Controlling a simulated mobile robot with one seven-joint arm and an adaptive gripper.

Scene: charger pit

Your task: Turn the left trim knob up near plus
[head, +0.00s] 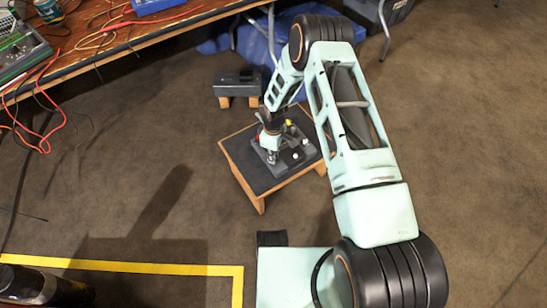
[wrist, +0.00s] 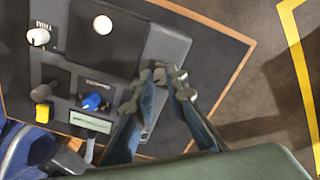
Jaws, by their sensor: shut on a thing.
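A dark grey control unit (wrist: 80,60) sits on the low table, also in the head view (head: 283,163). In the wrist view a white knob (wrist: 37,36) by an upside-down "TRIM" label is at the panel's upper left, clear of my fingers. My gripper (wrist: 171,82) points down at the right part of the unit, its fingertips drawn nearly together on something small. That thing is almost fully hidden by the fingers; from its place it seems to be the left trim knob. Its pointer and plus mark cannot be seen. In the head view my gripper (head: 270,148) is over the unit's left side.
A yellow knob (wrist: 42,112), a blue knob (wrist: 92,102) and a white round button (wrist: 102,24) stand on the panel. The low table (head: 260,200) has bare margin around the unit. A grey box (head: 238,84) stands behind. A workbench (head: 130,35) with cables is at upper left.

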